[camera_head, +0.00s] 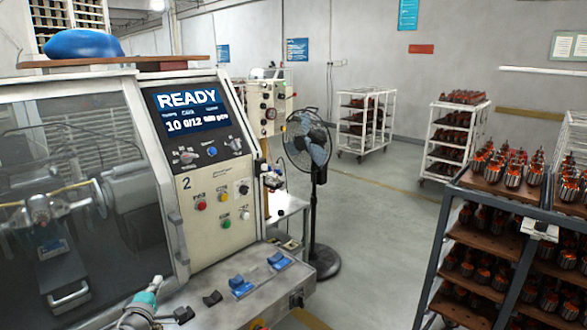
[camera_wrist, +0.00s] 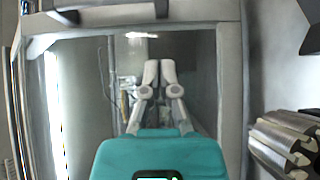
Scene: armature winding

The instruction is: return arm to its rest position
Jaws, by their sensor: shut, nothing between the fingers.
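My gripper (camera_wrist: 160,66) shows in the wrist view with its two light grey fingers together and nothing between them. Its teal body fills the lower middle of that view. Beyond the fingers is a pale frame around a grey, window-like panel. In the head view a teal and grey part of my arm (camera_head: 145,299) shows at the bottom, in front of the winding machine (camera_head: 218,205). The rest of the arm is out of view there.
The machine's screen (camera_head: 187,108) reads READY. Blue and dark switches (camera_head: 241,286) sit on its front ledge. Ribbed metal parts (camera_wrist: 284,148) are close at the right in the wrist view. A rack of armatures (camera_head: 478,231) stands at right, a fan (camera_head: 313,160) behind; open floor lies between.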

